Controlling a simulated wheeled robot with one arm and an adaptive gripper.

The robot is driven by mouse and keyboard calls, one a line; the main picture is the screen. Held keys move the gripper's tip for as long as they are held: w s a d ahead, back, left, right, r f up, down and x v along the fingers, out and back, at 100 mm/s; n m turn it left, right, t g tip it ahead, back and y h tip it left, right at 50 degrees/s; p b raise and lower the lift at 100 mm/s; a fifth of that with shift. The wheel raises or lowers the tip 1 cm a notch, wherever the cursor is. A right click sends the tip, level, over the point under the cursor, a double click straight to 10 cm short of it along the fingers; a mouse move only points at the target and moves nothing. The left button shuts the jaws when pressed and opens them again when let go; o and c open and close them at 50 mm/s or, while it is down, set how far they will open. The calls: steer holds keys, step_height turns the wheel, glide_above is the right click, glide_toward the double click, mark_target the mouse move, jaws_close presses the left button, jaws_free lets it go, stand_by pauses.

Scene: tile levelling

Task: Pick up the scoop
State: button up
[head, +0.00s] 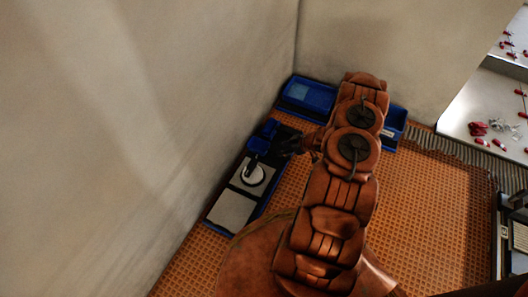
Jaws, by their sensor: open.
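I cannot make out a scoop for certain. My gripper (284,145) is dark and open, at the end of my brown arm, and points left over the upper end of a long blue tray (261,211). A blue and black object (265,131) lies at that end, just left of the gripper. Whether they touch cannot be told. A white round disc (253,174) sits below it in the tray. My arm hides part of the floor and the bins behind it.
Grey square tiles (232,210) lie in the long tray beside the wall. A blue bin (307,95) stands in the corner, and another blue bin (394,130) shows behind my arm. A pale surface with red items (480,129) is at right. Orange gridded floor (425,215) is clear.

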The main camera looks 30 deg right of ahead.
mark_target(276, 151)
steer(key=b+x, duration=0.3)
steer(key=x, duration=0.3)
steer(key=shift+s+a+f, duration=0.15)
steer(key=shift+s, duration=0.05)
steer(key=shift+w+a+f, duration=0.1)
steer(key=shift+w+f, duration=0.1)
steer(key=shift+w, duration=0.1)
jaws_close()
